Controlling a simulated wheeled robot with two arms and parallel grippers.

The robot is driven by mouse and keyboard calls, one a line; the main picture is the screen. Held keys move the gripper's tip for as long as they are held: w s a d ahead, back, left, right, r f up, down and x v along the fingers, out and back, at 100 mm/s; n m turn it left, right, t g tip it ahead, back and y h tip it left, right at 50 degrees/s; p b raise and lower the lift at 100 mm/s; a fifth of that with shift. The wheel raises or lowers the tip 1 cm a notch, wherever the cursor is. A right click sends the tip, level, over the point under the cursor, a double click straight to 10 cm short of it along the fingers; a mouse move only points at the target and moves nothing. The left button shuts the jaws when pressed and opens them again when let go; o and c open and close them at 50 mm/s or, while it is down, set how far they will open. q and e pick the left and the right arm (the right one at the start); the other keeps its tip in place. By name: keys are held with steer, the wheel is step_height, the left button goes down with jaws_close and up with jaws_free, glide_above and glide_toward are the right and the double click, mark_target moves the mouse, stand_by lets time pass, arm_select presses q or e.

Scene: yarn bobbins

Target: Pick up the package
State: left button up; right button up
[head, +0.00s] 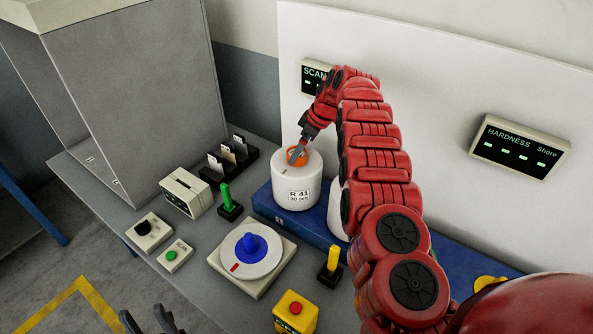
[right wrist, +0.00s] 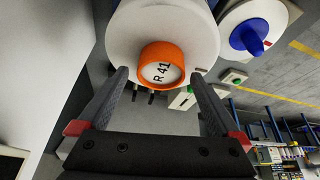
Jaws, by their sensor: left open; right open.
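A white yarn package (head: 293,190) labelled "R 41" stands upright on a blue base (head: 262,203). Its orange hub (head: 296,157) is on top; the hub also shows in the right wrist view (right wrist: 162,66). My right gripper (head: 298,150) is at the hub, with its open fingers on either side of it in the right wrist view (right wrist: 160,74). Whether they touch it, I cannot tell. A second white package (head: 336,215) is mostly hidden behind my right arm. My left gripper (head: 142,313) is open and empty at the bottom left edge.
A turntable with a blue knob (head: 251,245) sits in front. Green (head: 227,198) and yellow (head: 331,262) levers, a yellow button box (head: 295,311) and small control boxes (head: 174,254) crowd the table. A white panel (head: 430,110) rises behind. A grey cabinet (head: 140,90) stands left.

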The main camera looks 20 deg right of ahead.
steer(key=shift+w+a+f, duration=0.15)
steer(key=shift+a+f, duration=0.05)
steer(key=shift+f, duration=0.45)
jaws_close()
